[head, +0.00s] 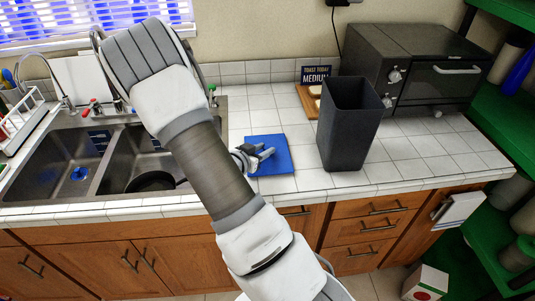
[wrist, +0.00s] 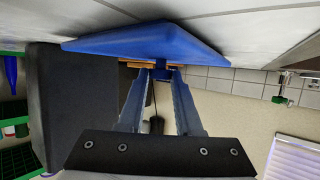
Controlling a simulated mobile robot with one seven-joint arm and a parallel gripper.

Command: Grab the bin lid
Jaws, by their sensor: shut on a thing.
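The blue bin lid (head: 283,163) is a flat square on the white tiled counter, left of the dark grey bin (head: 348,130). My gripper (head: 266,154) is over the lid. In the wrist view the lid (wrist: 145,38) spans the top of the picture, and a small blue handle stands out from its middle. My gripper (wrist: 161,73) has both fingertips on this handle, shut on it. The lid looks flat on or very close to the counter; I cannot tell if there is a gap. The bin stands upright with its top open.
A toaster oven (head: 430,70) stands behind the bin, with a "Medium" sign (head: 316,75) and a wooden board (head: 308,100) nearby. A double sink (head: 62,160) with a dark pan (head: 152,182) is to the left. Green shelves (head: 500,130) are at the right. The counter right of the bin is clear.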

